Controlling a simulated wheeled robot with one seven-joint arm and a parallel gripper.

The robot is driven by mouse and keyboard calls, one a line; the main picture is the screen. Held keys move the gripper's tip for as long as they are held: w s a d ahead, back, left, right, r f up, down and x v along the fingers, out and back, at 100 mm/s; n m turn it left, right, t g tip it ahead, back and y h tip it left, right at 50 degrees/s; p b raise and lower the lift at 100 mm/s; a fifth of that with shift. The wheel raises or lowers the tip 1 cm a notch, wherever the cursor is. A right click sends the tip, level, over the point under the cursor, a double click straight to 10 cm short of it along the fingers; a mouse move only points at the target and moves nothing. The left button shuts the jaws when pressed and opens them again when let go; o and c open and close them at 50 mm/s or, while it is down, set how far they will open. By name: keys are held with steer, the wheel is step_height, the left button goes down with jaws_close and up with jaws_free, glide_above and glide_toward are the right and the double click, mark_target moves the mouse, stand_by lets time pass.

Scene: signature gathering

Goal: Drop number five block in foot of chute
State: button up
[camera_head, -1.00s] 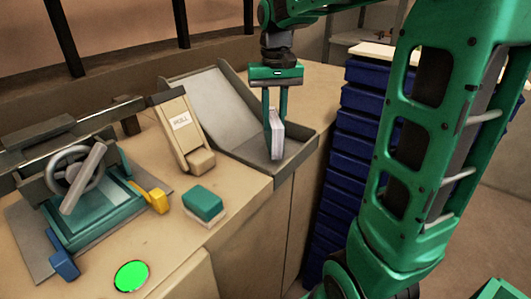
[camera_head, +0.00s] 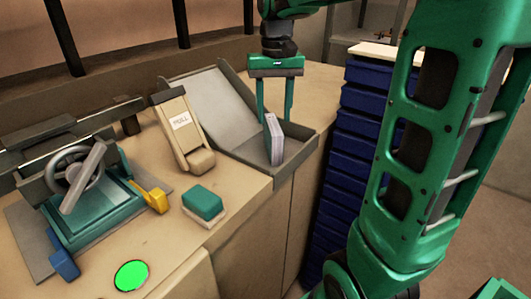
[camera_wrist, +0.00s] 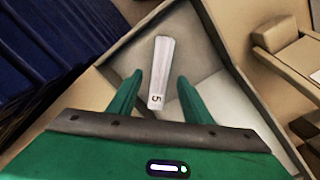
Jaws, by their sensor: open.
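The number five block (camera_head: 274,140) is a pale, thin block standing upright in the foot of the grey chute (camera_head: 215,106). In the wrist view the block (camera_wrist: 160,72) shows a "5" on its near end and lies between the fingers, with a gap on each side. My gripper (camera_head: 275,118) is open, pointing down just above and around the block's upper part. The chute (camera_wrist: 217,35) also shows in the wrist view, its floor around the block.
A wooden "POLL" device (camera_head: 183,130) stands left of the chute. A teal-topped block (camera_head: 203,203), a press with a wheel (camera_head: 80,190) and a green disc (camera_head: 132,275) are on the counter. Blue stacked trays (camera_head: 350,150) stand to the right.

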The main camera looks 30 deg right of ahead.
step_height(320, 180, up, 8)
steer(key=shift+r, duration=0.15)
stand_by(0.5)
steer(key=s+d+f+m, duration=0.1)
steer(key=s+d+f, duration=0.1)
steer(key=s+f, duration=0.8)
steer(key=s+d+f, duration=0.2)
steer(key=s+f, duration=0.8)
steer(key=s, duration=0.4)
steer(key=shift+s+m, duration=0.4)
